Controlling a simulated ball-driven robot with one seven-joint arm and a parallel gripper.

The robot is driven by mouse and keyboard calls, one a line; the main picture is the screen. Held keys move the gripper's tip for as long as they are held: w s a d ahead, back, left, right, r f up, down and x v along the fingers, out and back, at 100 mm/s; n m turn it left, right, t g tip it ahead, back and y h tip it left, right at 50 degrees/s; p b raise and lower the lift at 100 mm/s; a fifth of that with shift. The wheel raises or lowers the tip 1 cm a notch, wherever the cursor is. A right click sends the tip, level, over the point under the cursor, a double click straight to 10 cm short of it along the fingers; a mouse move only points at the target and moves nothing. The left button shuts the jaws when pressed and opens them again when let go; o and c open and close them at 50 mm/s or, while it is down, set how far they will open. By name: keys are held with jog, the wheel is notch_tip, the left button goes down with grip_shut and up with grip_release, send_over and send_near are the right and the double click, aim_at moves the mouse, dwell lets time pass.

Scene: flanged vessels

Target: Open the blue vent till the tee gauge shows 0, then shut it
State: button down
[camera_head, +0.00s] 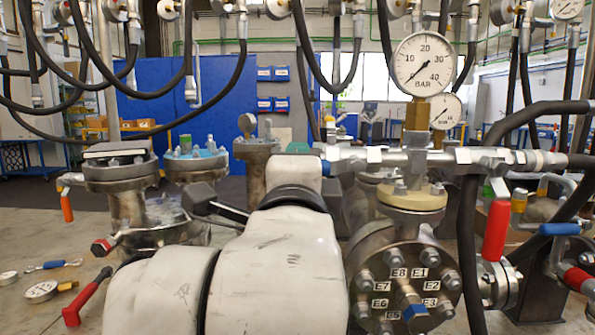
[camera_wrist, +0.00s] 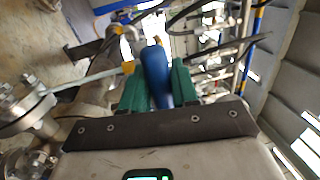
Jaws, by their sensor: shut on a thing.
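In the wrist view my gripper (camera_wrist: 160,82) has its green fingers closed on either side of a blue handle (camera_wrist: 155,72), which I take to be the blue vent. In the head view my own arm hides most of the gripper and this handle. The tee gauge (camera_head: 422,64) stands upright on a brass fitting above the tee. Its scale runs to 40 bar, and its needle points to the lower left, at or close to 0.
A flanged vessel (camera_head: 402,270) with labelled bolts stands right of my arm. A red-handled valve (camera_head: 496,230) and another blue handle (camera_head: 560,229) are further right. Black hoses hang overhead.

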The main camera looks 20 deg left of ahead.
jog(key=shift+r, duration=0.1)
jog(key=c, duration=1)
grip_release()
jog(key=v, duration=1)
jog(key=shift+s, duration=0.35)
jog(key=shift+d, duration=0.15)
